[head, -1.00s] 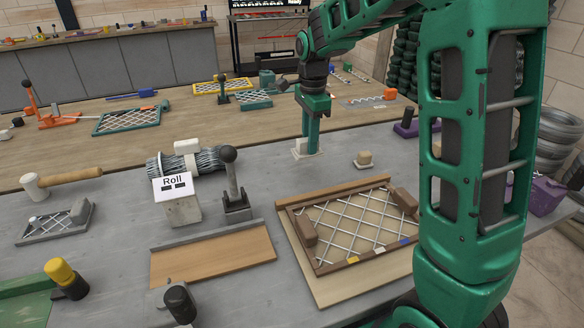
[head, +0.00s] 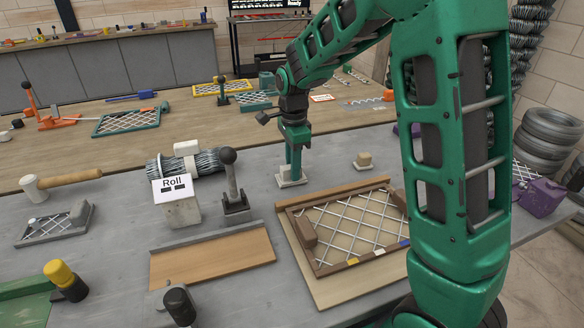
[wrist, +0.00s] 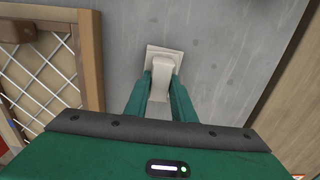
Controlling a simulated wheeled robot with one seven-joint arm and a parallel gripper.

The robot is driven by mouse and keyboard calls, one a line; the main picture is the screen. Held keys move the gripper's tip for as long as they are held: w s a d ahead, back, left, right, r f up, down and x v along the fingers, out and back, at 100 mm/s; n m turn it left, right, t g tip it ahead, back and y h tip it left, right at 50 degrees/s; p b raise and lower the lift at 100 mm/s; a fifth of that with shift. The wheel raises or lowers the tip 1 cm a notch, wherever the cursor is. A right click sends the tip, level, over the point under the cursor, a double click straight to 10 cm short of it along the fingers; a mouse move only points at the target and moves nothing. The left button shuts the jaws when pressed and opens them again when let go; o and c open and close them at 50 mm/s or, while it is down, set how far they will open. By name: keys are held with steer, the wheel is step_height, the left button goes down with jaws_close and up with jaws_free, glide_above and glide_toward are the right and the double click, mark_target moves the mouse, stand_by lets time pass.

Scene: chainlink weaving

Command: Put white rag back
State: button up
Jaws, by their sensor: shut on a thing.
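The white rag (head: 291,182) is a small pale square pad with a raised middle. It is at the grey table's far side, between the upright lever and the wooden mesh frame. My gripper (head: 293,172) points straight down and is shut on it. In the wrist view the rag (wrist: 164,54) shows beyond the fingertips (wrist: 161,88), its raised part between the fingers. It is on or just above the tabletop; I cannot tell which. Its near part is hidden by the fingers.
The mesh frame (head: 318,266) lies right of the rag. A small beige block (head: 364,161) stands behind it. The lever (head: 232,180) and the "Roll" block (head: 180,207) stand to the left. Bare grey table surrounds the rag.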

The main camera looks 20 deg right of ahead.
steer(key=shift+f, duration=0.2)
steer(key=o, duration=1)
step_height(320, 180, up, 11)
steer(key=s+d+n, duration=0.6)
steer(key=s+d, duration=0.7)
steer(key=s, duration=0.4)
steer(key=s+d+f+n, duration=0.1)
steer(key=s+n, duration=0.1)
steer(key=s, duration=0.3)
steer(key=s+d+f+n, duration=0.1)
steer(key=s, duration=0.5)
steer(key=s+d+f+n, duration=0.2)
steer(key=s, duration=0.4)
steer(key=shift+s+n, duration=0.2)
steer(key=shift+n, duration=0.1)
